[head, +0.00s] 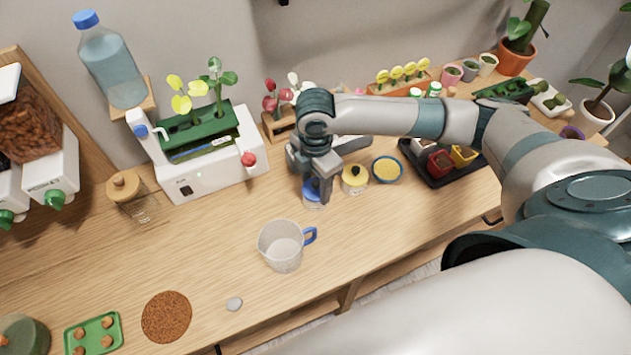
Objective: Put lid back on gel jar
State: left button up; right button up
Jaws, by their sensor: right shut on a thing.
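My right gripper (317,192) points down over the back middle of the wooden table. It is shut on a small blue lid (312,184), which shows between the fingers. The small, pale, clear-looking gel jar (314,204) is directly below the lid, partly hidden by the fingers. The lid looks at or just above the jar's mouth; I cannot tell whether it touches or is seated. My left gripper is not in view.
A yellow jar with a dark knob (354,181) and a blue-rimmed bowl (387,170) stand close right of the gripper. A clear measuring cup (283,246) stands in front. A white planter machine (205,160) is at left. The table's front middle is mostly clear.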

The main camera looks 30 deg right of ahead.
jog(key=o, duration=1.6)
jog(key=shift+c, duration=0.2)
jog(key=shift+r, duration=0.15)
jog(key=shift+r+p, duration=2.3)
jog(key=shift+p, duration=0.55)
jog(key=shift+r, duration=1.05)
jog(key=shift+c, duration=0.3)
grip_shut()
